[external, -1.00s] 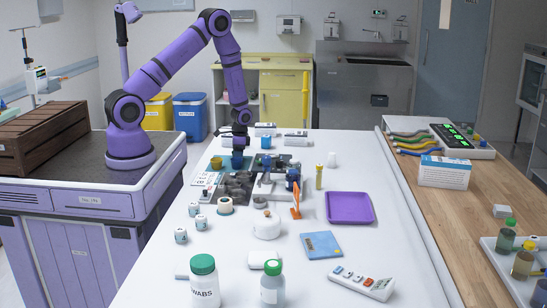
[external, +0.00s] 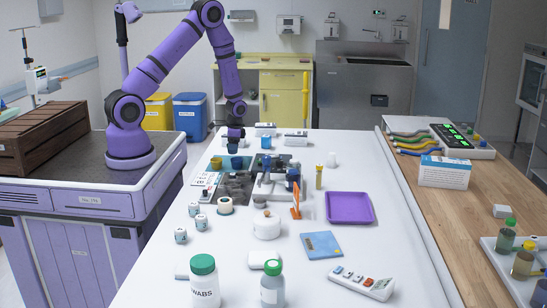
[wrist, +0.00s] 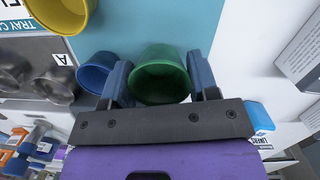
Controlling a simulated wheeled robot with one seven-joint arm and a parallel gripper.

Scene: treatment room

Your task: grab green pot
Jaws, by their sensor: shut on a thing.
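The green pot (wrist: 160,72) is between the two fingers of my gripper (wrist: 160,88) in the wrist view, with its open mouth facing the camera. My gripper is shut on it. In the external view my gripper (external: 233,141) is at the far left part of the white table, and the pot is a small dark shape under it, apparently held above the surface. A blue pot (wrist: 92,76) is close beside the left finger. A yellow pot (wrist: 66,14) is farther left.
A teal mat (wrist: 120,25) lies below the pots. A purple tray (external: 350,207) lies to the right. Boxes (external: 295,138) stand behind.

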